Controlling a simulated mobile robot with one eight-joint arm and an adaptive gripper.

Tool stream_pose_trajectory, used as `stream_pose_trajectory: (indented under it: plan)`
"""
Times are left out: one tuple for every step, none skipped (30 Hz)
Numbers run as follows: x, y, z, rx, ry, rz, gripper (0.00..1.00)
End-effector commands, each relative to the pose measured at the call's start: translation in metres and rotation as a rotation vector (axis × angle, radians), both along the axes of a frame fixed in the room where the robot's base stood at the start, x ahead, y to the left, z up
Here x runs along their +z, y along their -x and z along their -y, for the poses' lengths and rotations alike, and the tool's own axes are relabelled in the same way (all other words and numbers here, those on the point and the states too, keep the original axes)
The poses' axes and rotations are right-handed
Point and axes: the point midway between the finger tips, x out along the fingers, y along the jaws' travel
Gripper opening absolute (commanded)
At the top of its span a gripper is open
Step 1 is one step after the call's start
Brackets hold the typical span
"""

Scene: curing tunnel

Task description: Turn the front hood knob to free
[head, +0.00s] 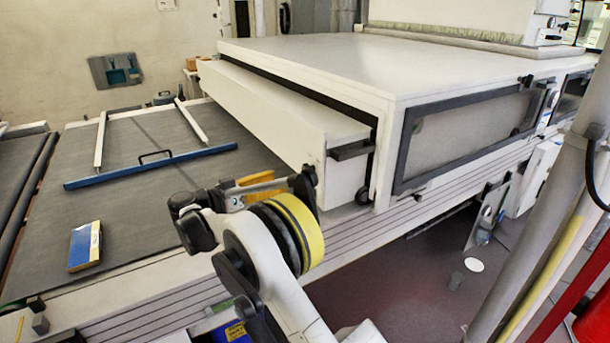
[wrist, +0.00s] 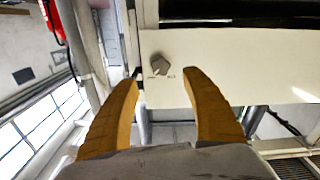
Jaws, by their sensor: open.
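The front hood knob (wrist: 159,65) is a small grey knob on a white panel (wrist: 235,68) in the wrist view. Small dark marks, too small to read, sit beside its lower edge. The knob looks slightly tilted, but I cannot tell which mark it points at. My gripper (wrist: 160,74) is open, with one yellow-brown finger on each side of the knob in the picture. It seems empty, and the knob appears beyond the fingertips. In the head view, my gripper (head: 256,184) is by the near end of the white front hood (head: 285,112); the knob cannot be made out there.
A grey conveyor bed (head: 150,210) carries a blue-edged frame (head: 150,167) and a blue and yellow box (head: 85,246). The large white tunnel housing (head: 400,65) has a side window (head: 465,135). A grey post (head: 545,225) stands at the right.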

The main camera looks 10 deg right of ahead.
Motion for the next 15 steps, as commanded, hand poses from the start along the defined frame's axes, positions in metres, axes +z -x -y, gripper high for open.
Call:
stream_pose_trajectory:
  plan:
    - [-0.002,-0.003,0.010,-0.003,0.000,-0.001,0.56]
    - [-0.003,-0.004,0.015,-0.003,0.000,-0.001,0.56]
    - [-0.003,-0.007,0.023,-0.003,-0.001,-0.001,0.56]
    - [-0.003,-0.009,0.029,-0.003,-0.001,-0.002,0.56]
    - [-0.003,-0.011,0.036,-0.003,-0.001,-0.002,0.56]
    - [-0.003,-0.013,0.043,-0.003,-0.001,-0.002,0.56]
    - [-0.003,-0.015,0.049,-0.003,-0.001,-0.002,0.56]
    - [-0.003,-0.017,0.055,-0.002,-0.001,-0.003,0.56]
    - [-0.003,-0.019,0.061,-0.002,-0.002,-0.004,0.56]
    - [-0.003,-0.020,0.066,-0.002,-0.002,-0.004,0.56]
    - [-0.003,-0.022,0.070,-0.002,-0.002,-0.004,0.56]
    - [-0.002,-0.024,0.076,-0.001,-0.002,-0.004,0.56]
    - [-0.002,-0.025,0.079,-0.001,-0.002,-0.004,0.56]
    - [-0.002,-0.026,0.081,-0.001,-0.002,-0.004,0.56]
    - [-0.002,-0.027,0.085,0.000,-0.002,-0.004,0.56]
